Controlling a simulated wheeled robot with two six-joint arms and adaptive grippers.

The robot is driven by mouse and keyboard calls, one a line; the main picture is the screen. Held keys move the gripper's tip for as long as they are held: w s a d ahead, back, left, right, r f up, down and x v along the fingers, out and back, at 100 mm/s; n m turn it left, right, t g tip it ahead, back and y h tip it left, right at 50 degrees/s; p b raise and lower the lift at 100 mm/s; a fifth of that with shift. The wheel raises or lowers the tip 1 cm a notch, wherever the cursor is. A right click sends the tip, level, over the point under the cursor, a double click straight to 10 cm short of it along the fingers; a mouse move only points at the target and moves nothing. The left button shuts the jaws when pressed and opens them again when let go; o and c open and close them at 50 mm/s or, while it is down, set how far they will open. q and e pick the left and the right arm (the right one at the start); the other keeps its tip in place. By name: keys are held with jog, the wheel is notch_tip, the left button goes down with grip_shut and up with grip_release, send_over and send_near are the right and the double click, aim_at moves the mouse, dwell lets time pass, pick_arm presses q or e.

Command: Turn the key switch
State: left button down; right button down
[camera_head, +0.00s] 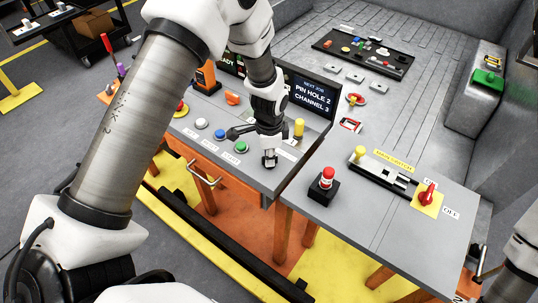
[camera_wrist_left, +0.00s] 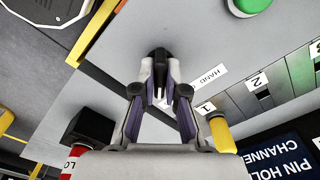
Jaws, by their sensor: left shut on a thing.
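My left gripper (camera_head: 269,161) reaches down to the front panel of the grey console, right of the green button (camera_head: 241,147). In the left wrist view its fingers (camera_wrist_left: 160,78) are closed on a small black part, which I take to be the key switch (camera_wrist_left: 157,54), beside a label reading HAND (camera_wrist_left: 209,76). The fingers hide most of the switch, so its turned position cannot be told. In the head view the gripper covers it. My right gripper is out of view; only part of the right arm shows at the right edge.
A yellow-topped post (camera_head: 299,129) stands close behind the gripper, below the screen (camera_head: 315,92). A red button on a black box (camera_head: 323,187) stands to the right. Farther right is a red rotary switch (camera_head: 428,194) on a yellow plate. White and blue buttons lie left.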

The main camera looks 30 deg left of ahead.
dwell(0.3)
pick_arm(q)
jog(key=c, duration=1.2)
grip_release()
jog(key=shift+w+d, duration=0.1)
notch_tip(320, 180, up, 12)
jog(key=shift+f, duration=0.1)
